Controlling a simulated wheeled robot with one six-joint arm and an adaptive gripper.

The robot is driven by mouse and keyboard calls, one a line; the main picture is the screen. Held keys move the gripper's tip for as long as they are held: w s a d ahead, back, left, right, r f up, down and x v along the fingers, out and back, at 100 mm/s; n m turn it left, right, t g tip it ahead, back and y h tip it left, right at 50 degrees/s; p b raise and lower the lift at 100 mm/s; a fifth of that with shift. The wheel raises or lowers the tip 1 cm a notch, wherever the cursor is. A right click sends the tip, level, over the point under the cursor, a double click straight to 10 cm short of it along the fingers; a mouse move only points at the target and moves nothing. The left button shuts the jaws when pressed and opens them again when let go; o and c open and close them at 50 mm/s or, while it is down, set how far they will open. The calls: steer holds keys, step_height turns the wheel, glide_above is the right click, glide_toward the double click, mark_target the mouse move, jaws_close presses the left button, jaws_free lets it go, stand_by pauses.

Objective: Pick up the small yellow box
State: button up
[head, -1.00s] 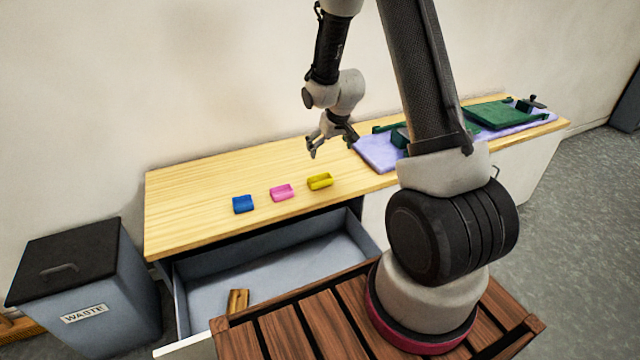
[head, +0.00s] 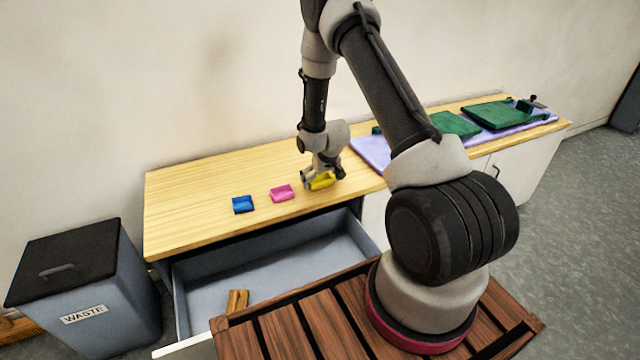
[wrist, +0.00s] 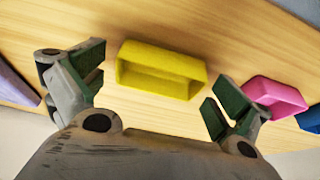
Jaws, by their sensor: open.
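The small yellow box (head: 320,182) sits on the wooden table near its front edge. In the wrist view the yellow box (wrist: 160,70) is an open-topped tray lying between and just beyond my two fingertips. My gripper (head: 324,176) is directly over the box in the head view and hides part of it. In the wrist view my gripper (wrist: 155,92) is open, with its green-padded fingers spread to either side of the box. I see no contact between the fingers and the box.
A pink box (head: 282,193) stands just left of the yellow one, close to one finger in the wrist view. A blue box (head: 243,204) is farther left. An open drawer (head: 350,225) lies below the table front. A lavender mat (head: 371,152) with green items lies to the right.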

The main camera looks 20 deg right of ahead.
steer(key=c, duration=0.7)
